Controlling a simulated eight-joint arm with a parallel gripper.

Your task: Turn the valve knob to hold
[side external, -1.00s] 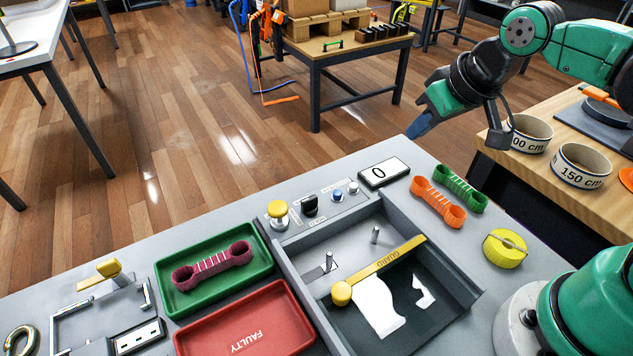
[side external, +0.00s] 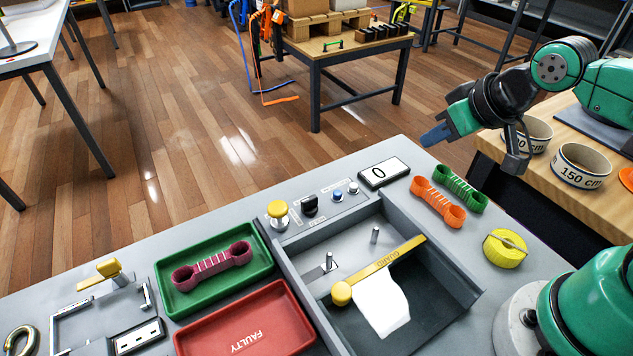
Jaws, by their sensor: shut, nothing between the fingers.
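A small black knob (side external: 310,204) stands on the grey panel strip behind the guarded bay, beside a yellow-topped knob (side external: 278,212). The labels near them are too small to read, so I cannot tell the black knob's setting or be sure which is the valve knob. My gripper (side external: 434,135) is in the air beyond the bench's far right edge, well to the right of both knobs. Its blue fingers are shut and empty, touching nothing.
A yellow GUARD bar (side external: 385,265) crosses the bay. A display (side external: 384,172) reads 0. A red FAULTY tray (side external: 225,335) is in front.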

